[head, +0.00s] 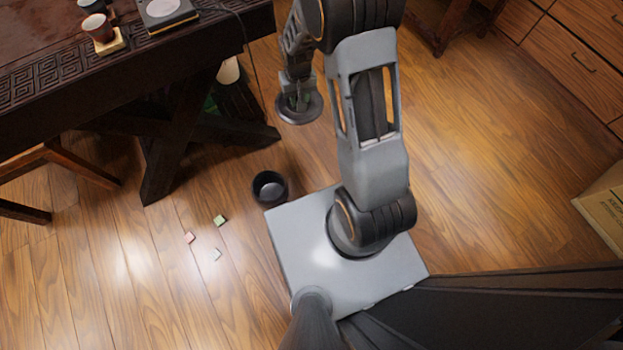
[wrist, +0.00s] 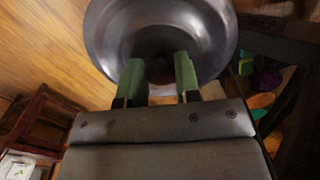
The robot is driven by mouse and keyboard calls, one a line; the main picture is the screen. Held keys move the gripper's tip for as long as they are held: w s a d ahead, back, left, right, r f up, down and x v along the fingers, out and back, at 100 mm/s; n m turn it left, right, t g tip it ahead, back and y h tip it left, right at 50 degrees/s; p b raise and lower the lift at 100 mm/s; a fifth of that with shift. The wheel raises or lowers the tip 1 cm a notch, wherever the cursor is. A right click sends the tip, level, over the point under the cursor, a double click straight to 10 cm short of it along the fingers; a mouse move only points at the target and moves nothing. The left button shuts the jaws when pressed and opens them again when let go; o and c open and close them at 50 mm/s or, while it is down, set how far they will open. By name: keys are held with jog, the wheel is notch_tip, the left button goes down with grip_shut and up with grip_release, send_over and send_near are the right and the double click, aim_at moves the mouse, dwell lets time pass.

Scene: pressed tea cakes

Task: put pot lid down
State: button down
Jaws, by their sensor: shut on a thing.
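The pot lid (head: 312,112) is a round dark metal disc, hanging in the air to the left of my arm in the head view. In the wrist view the shiny grey lid (wrist: 205,30) fills the top middle. My gripper (head: 299,98) is above the lid, shut on its middle part. Its two green fingertips show in the wrist view (wrist: 159,75). The knob between the fingers is mostly hidden. No pot that matches the lid can be made out.
A dark carved table (head: 60,85) stands at the upper left, with a cup (head: 98,28) and a scale-like device (head: 165,12) on top. A dark bin (head: 258,189) stands on the floor beside my base. Small coloured pieces (head: 220,220) lie nearby. A cardboard box (head: 606,208) stands far right.

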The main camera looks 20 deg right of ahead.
jog(key=s+d+f+m+b, duration=0.2)
jog(key=f+b, duration=0.1)
jog(key=f, duration=1.1)
jog(key=s+d+f+m+b, duration=0.2)
jog(key=f+b, duration=0.1)
jog(key=f, duration=1.2)
jog(key=s+d+f+m+b, duration=0.2)
jog(key=f+b, duration=0.2)
jog(key=f, duration=1)
jog(key=shift+s+d+f+m, duration=0.2)
jog(key=shift+s+f+m, duration=0.1)
jog(key=shift+s+m, duration=0.1)
jog(key=shift+f+b, duration=1.15)
jog(key=shift+f, duration=0.9)
jog(key=shift+f, duration=0.15)
jog(key=c, duration=0.8)
grip_release()
